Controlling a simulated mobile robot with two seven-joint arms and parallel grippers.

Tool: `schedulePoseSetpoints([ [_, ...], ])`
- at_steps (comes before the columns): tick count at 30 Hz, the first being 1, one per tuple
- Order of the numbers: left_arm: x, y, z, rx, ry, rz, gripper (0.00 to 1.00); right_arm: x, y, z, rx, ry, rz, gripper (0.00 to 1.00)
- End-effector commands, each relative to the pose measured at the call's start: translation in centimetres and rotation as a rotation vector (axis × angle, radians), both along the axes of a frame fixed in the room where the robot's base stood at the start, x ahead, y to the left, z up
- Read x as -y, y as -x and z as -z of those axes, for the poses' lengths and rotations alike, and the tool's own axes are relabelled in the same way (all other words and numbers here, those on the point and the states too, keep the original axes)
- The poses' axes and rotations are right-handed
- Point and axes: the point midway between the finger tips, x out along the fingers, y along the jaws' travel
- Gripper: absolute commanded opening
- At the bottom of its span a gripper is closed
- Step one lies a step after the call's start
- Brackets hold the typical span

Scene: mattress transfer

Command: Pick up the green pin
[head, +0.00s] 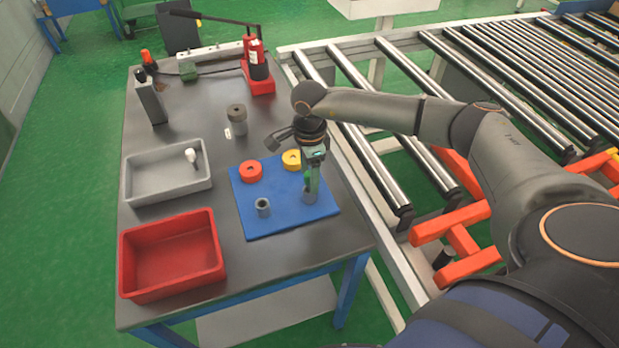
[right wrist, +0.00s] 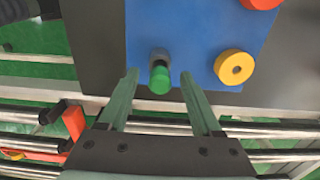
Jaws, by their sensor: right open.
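The green pin (right wrist: 160,78) stands in a grey cylindrical holder on the blue mat (head: 285,220). In the right wrist view its round green top shows between my open fingertips, with a gap on each side. My right gripper (head: 312,184) points down over the right part of the mat, at the pin. In the head view the gripper largely covers the pin, and contact cannot be told. My left gripper is not in view.
A yellow ring (head: 291,160), a red ring (head: 251,171) and an empty-looking grey cylinder (head: 263,207) are on the mat. A red bin (head: 172,255) and a grey tray (head: 167,173) stand to the left. A roller conveyor (head: 395,75) borders the table's right side.

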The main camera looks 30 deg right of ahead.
Motion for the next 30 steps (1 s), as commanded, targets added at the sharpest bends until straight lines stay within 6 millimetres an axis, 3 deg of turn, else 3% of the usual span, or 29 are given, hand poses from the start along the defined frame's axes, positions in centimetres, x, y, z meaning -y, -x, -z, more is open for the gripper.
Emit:
schedulePoseSetpoints([
  [9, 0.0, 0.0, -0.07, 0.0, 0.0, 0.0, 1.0, 0.01, 0.02, 0.79, 0.0, 0.0, -0.001, 0.66],
  [26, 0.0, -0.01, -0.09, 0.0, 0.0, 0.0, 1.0, 0.01, 0.02, 0.74, -0.001, 0.0, 0.0, 0.03],
  [30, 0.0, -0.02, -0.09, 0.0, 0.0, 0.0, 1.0, 0.01, 0.02, 0.73, 0.0, 0.0, 0.0, 0.0],
])
